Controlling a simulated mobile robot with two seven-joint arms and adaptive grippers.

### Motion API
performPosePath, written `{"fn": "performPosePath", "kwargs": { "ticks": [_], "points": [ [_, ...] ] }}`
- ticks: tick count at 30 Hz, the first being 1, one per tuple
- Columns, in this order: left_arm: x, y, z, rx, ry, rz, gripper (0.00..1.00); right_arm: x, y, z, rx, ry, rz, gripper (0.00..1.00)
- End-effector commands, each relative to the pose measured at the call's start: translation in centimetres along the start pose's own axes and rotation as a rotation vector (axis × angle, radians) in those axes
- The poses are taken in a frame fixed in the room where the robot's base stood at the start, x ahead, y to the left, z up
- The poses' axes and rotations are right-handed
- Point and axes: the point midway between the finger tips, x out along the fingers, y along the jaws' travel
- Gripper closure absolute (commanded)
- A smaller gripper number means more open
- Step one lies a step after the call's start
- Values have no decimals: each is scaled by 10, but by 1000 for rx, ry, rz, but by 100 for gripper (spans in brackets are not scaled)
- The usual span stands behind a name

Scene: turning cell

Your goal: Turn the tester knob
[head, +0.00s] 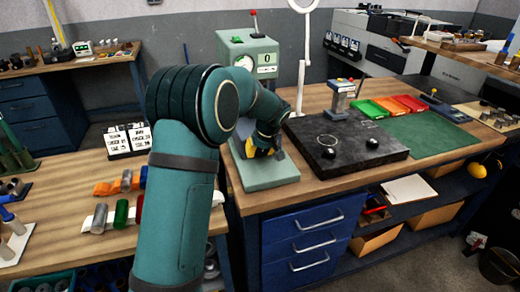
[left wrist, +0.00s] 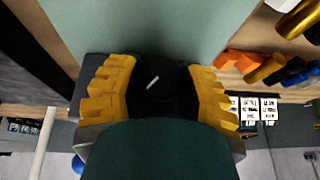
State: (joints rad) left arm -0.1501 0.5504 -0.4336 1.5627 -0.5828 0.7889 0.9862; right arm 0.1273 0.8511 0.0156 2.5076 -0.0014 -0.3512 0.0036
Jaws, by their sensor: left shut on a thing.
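The tester (head: 248,48) is a pale green machine with a small display and a red-tipped lever on top, standing on the workbench. Its base plate (head: 270,172) shows below my left gripper (head: 263,145). In the left wrist view, the tester knob (left wrist: 157,88) is round and black with a white pointer line, tilted up to the right. The yellow fingers of my left gripper (left wrist: 162,75) are shut on the knob, one on each side. In the head view the knob is hidden behind my arm and gripper. My right gripper is in neither view.
A black surface plate (head: 335,160) with small black knobs lies right of the tester. Green, orange and red trays (head: 390,104) and a green mat (head: 430,136) are farther right. A left bench (head: 60,195) holds colored cylinders (head: 122,213) and a white card rack (head: 126,141).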

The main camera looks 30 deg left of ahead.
Motion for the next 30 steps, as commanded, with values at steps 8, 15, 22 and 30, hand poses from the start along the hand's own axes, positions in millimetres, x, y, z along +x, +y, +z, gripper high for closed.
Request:
{"fn": "performPosePath", "kwargs": {
  "ticks": [8,15,22,30],
  "points": [
    [-3,3,0,84,1,-191,96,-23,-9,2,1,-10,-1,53],
    [-2,3,0,165,1,-389,96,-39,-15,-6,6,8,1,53],
    [0,3,0,230,2,-550,96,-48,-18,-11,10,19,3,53],
    [1,3,0,281,2,-673,96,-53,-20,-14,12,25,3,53]
  ]
}}
